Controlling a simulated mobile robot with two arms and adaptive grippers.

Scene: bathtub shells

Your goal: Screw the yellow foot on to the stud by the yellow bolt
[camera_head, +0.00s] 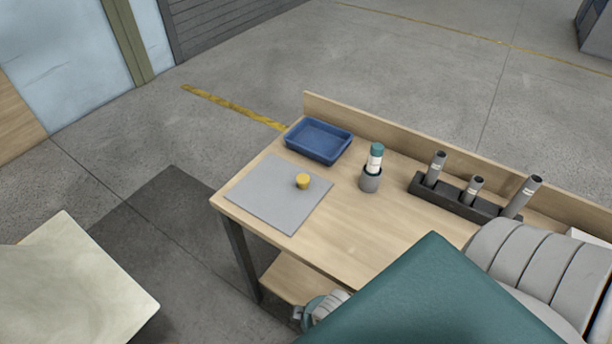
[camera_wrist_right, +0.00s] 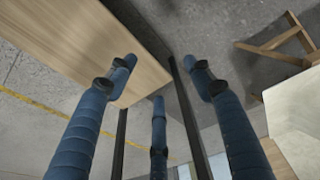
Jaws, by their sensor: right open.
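A small yellow cylinder (camera_head: 303,181), which looks like the yellow foot, stands on a grey mat (camera_head: 262,200) on the workbench. The stud and the yellow bolt do not show in either view. A pale cream slab-like surface (camera_head: 75,285), perhaps a tub shell, is at the lower left, and a similar pale surface shows at the right of the right wrist view (camera_wrist_right: 296,115). My right gripper (camera_wrist_right: 161,76) has its blue fingers spread and empty, with the wooden bench top beyond at upper left. My left gripper is not in view.
The wooden bench (camera_head: 385,235) holds a blue tray (camera_head: 319,141), a teal-capped bottle (camera_head: 376,157) in a grey cup, and a dark rack (camera_head: 462,203) with grey tubes. A raised back edge runs behind them. The bench front is bare. A wooden trestle (camera_wrist_right: 280,42) stands on the floor.

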